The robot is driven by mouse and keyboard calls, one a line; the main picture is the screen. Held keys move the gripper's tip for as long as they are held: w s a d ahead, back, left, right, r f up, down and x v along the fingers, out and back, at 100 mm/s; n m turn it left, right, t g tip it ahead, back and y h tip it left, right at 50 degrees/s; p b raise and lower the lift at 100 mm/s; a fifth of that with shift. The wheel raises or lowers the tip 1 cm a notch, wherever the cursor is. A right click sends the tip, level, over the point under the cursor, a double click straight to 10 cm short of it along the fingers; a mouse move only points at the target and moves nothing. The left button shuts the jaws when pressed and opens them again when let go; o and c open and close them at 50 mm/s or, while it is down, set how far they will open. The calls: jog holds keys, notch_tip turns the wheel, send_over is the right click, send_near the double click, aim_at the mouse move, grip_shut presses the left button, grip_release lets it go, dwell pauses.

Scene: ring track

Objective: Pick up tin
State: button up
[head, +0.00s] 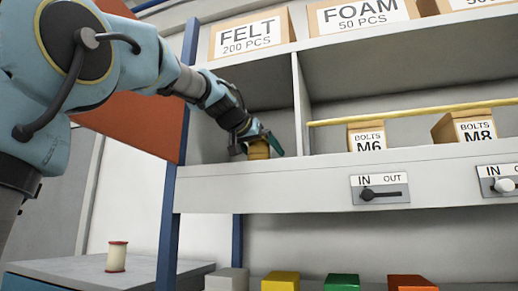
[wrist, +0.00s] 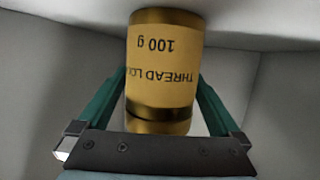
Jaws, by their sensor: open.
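The tin (wrist: 162,75) is a gold cylinder with a yellow label reading "THREAD LO..." and "100 g", upside down in the wrist view. In the head view the tin (head: 259,151) stands in the left bay of the middle shelf, partly hidden by my gripper. My gripper (head: 262,143) reaches into that bay from the left. In the wrist view the green fingers of my gripper (wrist: 162,100) are on both sides of the tin, with the tin between them. The fingers are open; whether either touches the tin I cannot tell.
The shelf (head: 330,178) has a divider (head: 301,105) right of the tin. A yellow bar (head: 415,113) crosses the right bay before the M6 box (head: 366,135) and M8 box (head: 470,127). A thread spool (head: 117,257) stands on a grey cabinet lower left.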

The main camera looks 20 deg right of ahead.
jog(key=shift+d, duration=0.1)
jog(key=c, duration=1.5)
jog(key=shift+r, duration=0.15)
